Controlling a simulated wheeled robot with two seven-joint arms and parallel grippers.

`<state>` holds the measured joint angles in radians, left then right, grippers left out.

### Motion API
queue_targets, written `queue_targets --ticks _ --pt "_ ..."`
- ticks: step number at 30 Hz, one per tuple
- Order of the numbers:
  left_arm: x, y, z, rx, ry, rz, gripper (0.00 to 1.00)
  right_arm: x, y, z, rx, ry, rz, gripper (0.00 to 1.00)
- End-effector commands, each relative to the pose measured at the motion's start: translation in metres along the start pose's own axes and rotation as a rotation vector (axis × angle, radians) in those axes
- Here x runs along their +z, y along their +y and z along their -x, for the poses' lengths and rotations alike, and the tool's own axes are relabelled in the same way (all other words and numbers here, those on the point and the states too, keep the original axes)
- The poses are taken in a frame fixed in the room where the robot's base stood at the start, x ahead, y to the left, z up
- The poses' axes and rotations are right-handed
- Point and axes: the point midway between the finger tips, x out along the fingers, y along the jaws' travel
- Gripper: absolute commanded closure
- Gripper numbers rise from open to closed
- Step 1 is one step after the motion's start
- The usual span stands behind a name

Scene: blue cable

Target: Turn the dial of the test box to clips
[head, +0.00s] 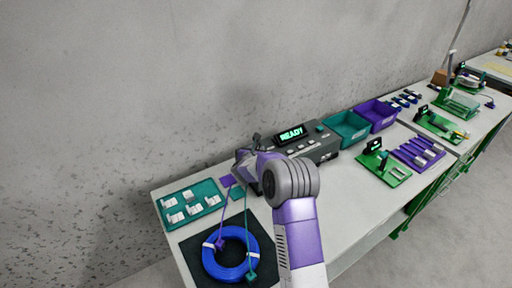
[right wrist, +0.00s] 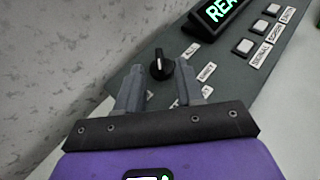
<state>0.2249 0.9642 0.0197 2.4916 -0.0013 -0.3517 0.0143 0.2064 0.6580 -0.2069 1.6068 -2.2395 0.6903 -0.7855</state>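The test box (head: 318,146) is a dark grey console on the table, and its screen (head: 291,134) reads READY in green. In the right wrist view its dial (right wrist: 161,70) is a black knob with a light pointer mark, near the box's end. White labels (right wrist: 206,72) stand around the dial; their words are too small to read surely. My right gripper (right wrist: 159,66) is open, with one finger on each side of the dial and a gap showing at both sides. In the head view my right gripper (head: 256,141) covers the dial. My left gripper is out of view.
White push buttons (right wrist: 244,46) with labels sit beside the screen. A teal bin (head: 347,128) and a purple bin (head: 377,114) stand right of the box. A blue cable coil (head: 208,263) lies on a black mat, near a teal tray (head: 176,216) of white parts. A wall is behind.

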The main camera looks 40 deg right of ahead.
Motion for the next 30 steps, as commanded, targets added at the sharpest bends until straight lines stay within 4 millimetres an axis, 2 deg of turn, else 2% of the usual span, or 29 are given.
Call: queue_targets --ticks 3,9,20,21,23,28,30 --pt "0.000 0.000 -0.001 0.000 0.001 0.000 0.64 -0.001 0.000 -0.018 -0.001 0.001 0.000 0.63" --pt "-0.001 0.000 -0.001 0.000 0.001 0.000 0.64 -0.001 0.000 -0.037 0.001 0.002 -0.001 0.63" --pt "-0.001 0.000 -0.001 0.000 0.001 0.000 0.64 -0.001 0.001 -0.042 0.002 0.002 -0.001 0.63" --pt "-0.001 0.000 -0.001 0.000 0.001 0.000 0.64 -0.001 0.001 -0.042 0.002 0.002 -0.001 0.64" --pt "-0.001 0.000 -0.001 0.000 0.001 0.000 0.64 -0.001 0.001 -0.042 0.002 0.002 -0.001 0.73" --pt "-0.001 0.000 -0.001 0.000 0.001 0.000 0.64 -0.001 0.001 -0.042 0.001 0.002 -0.001 1.00" --pt "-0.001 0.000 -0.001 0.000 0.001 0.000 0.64 -0.001 0.001 -0.042 0.001 0.002 -0.001 1.00"
